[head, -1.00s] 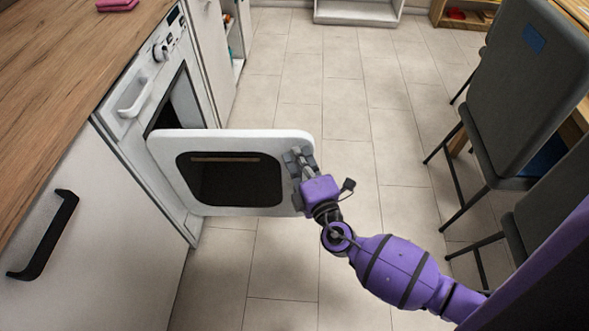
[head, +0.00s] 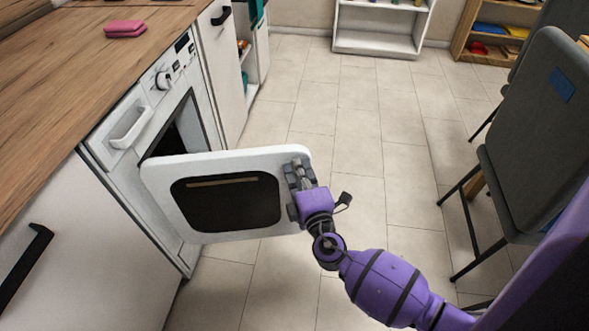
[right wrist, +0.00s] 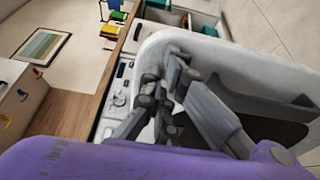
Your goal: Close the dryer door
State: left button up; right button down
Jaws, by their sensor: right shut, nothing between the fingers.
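The dryer (head: 128,142) is a white front-loader under the wooden worktop on the left. Its white door (head: 160,205) with a dark window stands wide open, jutting out to the right over the floor. In the head view my right gripper (head: 298,172) is shut and empty at the door's free edge, over its near face. The right wrist view shows the closed fingers (right wrist: 165,95) in front of the white door (right wrist: 250,72); whether they touch it is hard to tell. The dryer's opening is partly hidden behind the door. My left gripper is out of view.
Grey chairs (head: 540,130) stand on the right, near my right arm. A pink sponge-like item (head: 125,29) lies on the worktop (head: 60,90). A white shelf (head: 380,35) stands at the back. The tiled floor between is clear.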

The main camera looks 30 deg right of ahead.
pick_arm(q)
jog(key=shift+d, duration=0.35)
pick_arm(e)
jog(key=shift+w+d, duration=0.15)
jog(key=shift+w, duration=0.2)
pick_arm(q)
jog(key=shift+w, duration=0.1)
pick_arm(e)
jog(key=shift+s, duration=0.1)
